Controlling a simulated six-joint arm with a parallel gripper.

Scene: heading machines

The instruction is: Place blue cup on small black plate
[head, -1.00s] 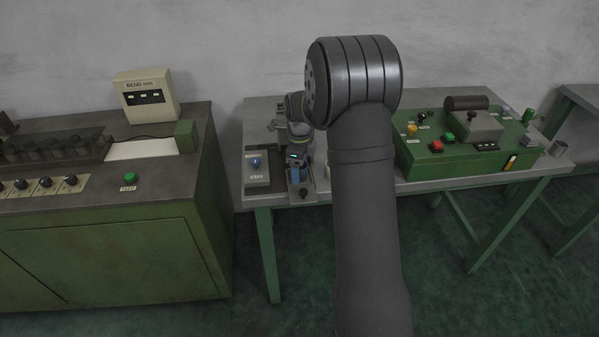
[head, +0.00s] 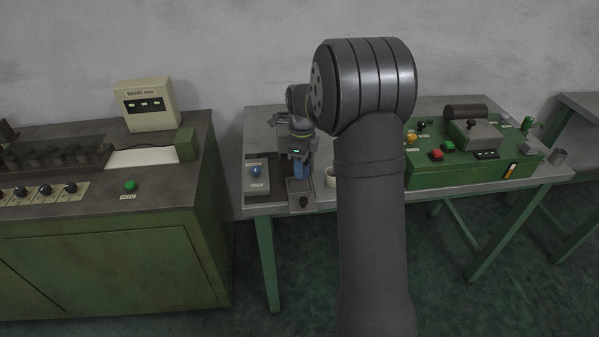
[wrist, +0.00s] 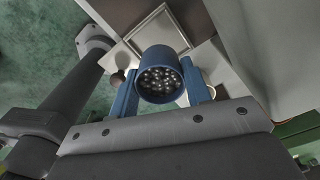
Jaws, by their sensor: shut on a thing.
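My gripper (wrist: 160,88) is shut on the blue cup (wrist: 148,98), with one blue finger on each side of it. The cup holds several small shiny metal pieces. In the head view my gripper (head: 299,168) is over the left part of the grey table, above a small dark square surface (head: 299,188) with a dark knob at its front. In the wrist view a square tray with a pale rim (wrist: 133,38) lies beyond the cup, partly hidden by it. I cannot tell for sure which dark surface is the small black plate.
A grey box with a blue button (head: 255,171) stands just left of my gripper. A pale cup (head: 331,177) stands to its right, partly behind my arm. A green control box (head: 440,175) fills the table's right side. A green machine (head: 110,250) stands at the left.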

